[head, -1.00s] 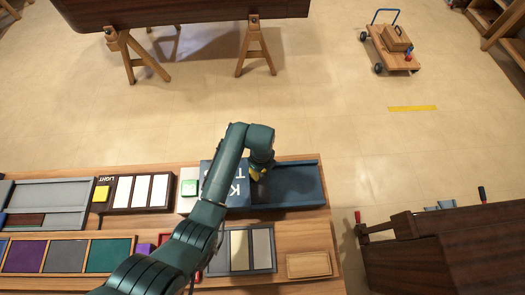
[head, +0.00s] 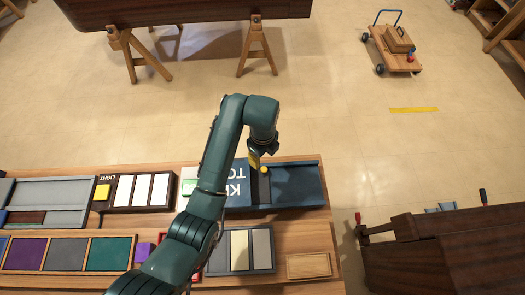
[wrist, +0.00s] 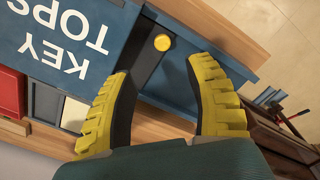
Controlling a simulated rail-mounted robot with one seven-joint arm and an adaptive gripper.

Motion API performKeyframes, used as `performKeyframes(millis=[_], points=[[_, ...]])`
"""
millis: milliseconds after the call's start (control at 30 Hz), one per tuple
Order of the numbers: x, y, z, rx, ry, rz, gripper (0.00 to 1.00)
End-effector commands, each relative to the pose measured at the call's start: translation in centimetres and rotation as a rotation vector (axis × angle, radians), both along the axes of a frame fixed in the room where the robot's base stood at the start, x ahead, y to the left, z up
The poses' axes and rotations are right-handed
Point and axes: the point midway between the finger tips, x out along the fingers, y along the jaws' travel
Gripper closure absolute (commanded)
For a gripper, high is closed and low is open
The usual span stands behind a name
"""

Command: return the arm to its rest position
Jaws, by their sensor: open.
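My green arm reaches over the bench in the head view. My gripper (head: 256,162) has yellow fingers and points down above the blue KEY TOPS box (head: 295,184). In the wrist view my gripper (wrist: 160,72) is open, with nothing between its fingers. A dark strip (head: 264,190) with a round yellow knob (wrist: 162,42) lies beside the lettered blue panel (wrist: 75,40), beyond the fingertips and apart from them. My arm hides part of the panel in the head view.
The wooden bench (head: 235,285) carries grey trays, a rack with white bars (head: 140,190) and a row of coloured panels (head: 65,254). A dark cabinet (head: 430,255) stands to the right. Open floor lies beyond the bench, with a wooden cart (head: 394,52) farther off.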

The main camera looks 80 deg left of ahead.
Motion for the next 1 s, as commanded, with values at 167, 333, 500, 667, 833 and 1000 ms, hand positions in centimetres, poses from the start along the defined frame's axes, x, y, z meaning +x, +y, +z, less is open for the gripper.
performKeyframes(millis=[167,333,500,667,833,1000], points=[[-0.1,-0.1,0.7,-0.001,0.001,0.000,0.46],[-0.1,-0.1,0.8,-0.001,0.001,0.000,0.46],[-0.1,-0.1,0.8,0.000,0.000,0.000,0.46],[0.0,-0.1,0.8,0.000,0.000,0.000,0.46],[0.0,-0.1,0.8,0.000,0.000,0.000,0.46],[4.4,-4.3,0.9,0.000,0.000,-0.138,0.46]])
